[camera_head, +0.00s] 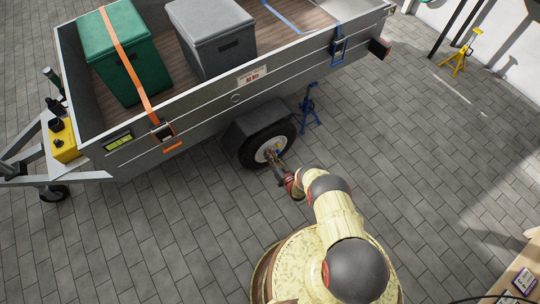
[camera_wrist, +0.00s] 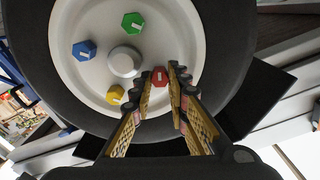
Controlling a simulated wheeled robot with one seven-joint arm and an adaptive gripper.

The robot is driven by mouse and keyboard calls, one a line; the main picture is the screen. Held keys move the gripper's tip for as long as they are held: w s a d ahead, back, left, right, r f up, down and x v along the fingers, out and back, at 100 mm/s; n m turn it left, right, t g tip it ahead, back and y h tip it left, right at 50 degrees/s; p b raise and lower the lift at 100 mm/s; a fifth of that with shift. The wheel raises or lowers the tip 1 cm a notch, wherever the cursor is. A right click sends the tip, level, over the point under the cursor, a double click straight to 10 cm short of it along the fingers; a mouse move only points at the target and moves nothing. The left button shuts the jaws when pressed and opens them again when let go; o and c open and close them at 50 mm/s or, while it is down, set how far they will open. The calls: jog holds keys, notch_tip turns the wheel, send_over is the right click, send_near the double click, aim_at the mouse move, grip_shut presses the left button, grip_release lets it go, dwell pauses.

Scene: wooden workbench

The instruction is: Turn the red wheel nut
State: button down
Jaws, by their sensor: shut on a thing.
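The trailer wheel (camera_head: 245,157) has a white rim (camera_wrist: 75,15), seen close up in the wrist view. The red wheel nut (camera_wrist: 160,76) is a hexagon with a pale mark on its face, set right of and below the centre hub (camera_wrist: 124,62). My gripper (camera_wrist: 161,73) is shut on the red nut, one fingertip on each side of it. Green (camera_wrist: 133,22), blue (camera_wrist: 84,50) and yellow (camera_wrist: 116,94) nuts sit around the hub, clear of the fingers. In the head view my gripper (camera_head: 274,158) reaches the wheel and the red nut cannot be made out.
The grey trailer (camera_head: 210,108) carries a green box (camera_head: 115,45) and a grey box (camera_head: 212,45). A blue stand (camera_head: 308,108) is right of the wheel. A mudguard (camera_head: 248,124) covers the wheel's top. Paved floor (camera_head: 150,240) is open at lower left.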

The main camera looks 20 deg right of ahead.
jog(key=m, duration=2.2)
jog(key=shift+f, duration=0.2)
jog(key=shift+m, duration=0.4)
jog(key=c, duration=1.8)
grip_release()
jog(key=shift+o, duration=0.4)
jog(key=v, duration=1.2)
jog(key=shift+r, duration=0.2)
